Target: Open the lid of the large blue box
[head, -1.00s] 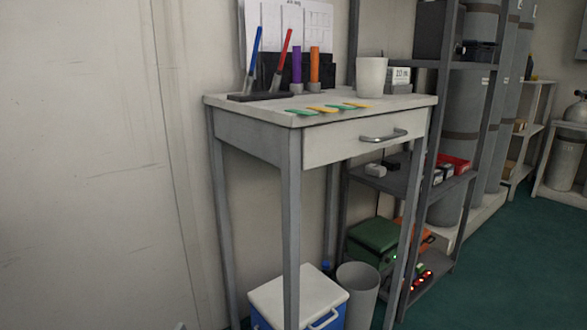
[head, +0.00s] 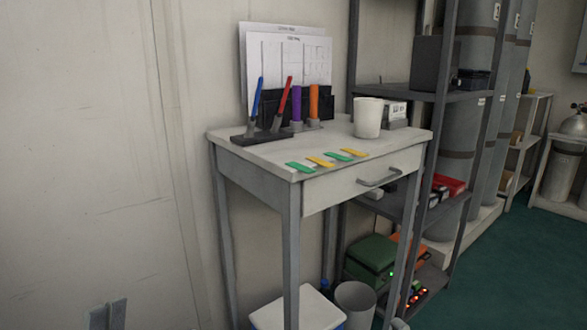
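The blue box with a white lid (head: 312,306) stands on the floor under the desk, cut off by the bottom edge of the head view. Its lid looks shut, and a desk leg crosses in front of it. My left gripper (head: 108,314) shows only as two grey fingertips close together at the bottom left edge, in front of the wall. It is well left of the box and apart from it. A small pale grey tip (head: 399,324) at the bottom edge right of the box may be my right gripper, but too little shows to tell.
The desk (head: 235,140) stands over the box; it carries pens, coloured tags and a white cup (head: 368,118). A grey bin (head: 355,302) stands right of the box. A shelf rack (head: 425,200) with a green case (head: 371,256) is farther right. Green floor is clear at right.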

